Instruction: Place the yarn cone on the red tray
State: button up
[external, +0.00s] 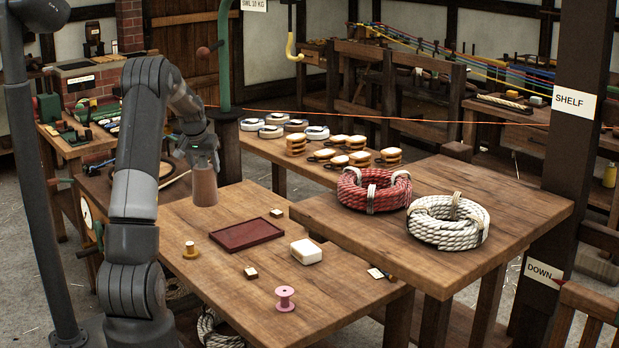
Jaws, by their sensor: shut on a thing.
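The yarn cone (204,187) looks like a brown tapered piece and hangs under my gripper (200,160), above the left part of the wooden table. My gripper is shut on the cone's upper part, and its fingertips are hard to make out at this size. The red tray (247,235) lies flat on the table, to the right of and nearer than the cone. The part of the tray that shows is empty. The cone is apart from the tray.
A raised shelf at right holds a red rope coil (374,190) and a white rope coil (448,221).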

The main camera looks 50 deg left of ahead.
jog(key=w+d+r+n, duration=0.1)
jog(key=w+d, duration=0.4)
jog(key=d, duration=0.5)
jog(key=w+d+r, duration=0.1)
jog(key=w+d, duration=0.4)
jog(key=d, duration=0.5)
jog(key=s+a+f, duration=0.1)
jog(key=a+f, duration=1)
jog(key=shift+a+f, duration=0.15)
jog(key=shift+a, duration=0.15)
jog(key=shift+s+f, duration=0.1)
jog(key=shift+f, duration=0.1)
jog(key=o, duration=1.4)
jog(key=v, duration=1.2)
jog(key=shift+d+r, duration=0.2)
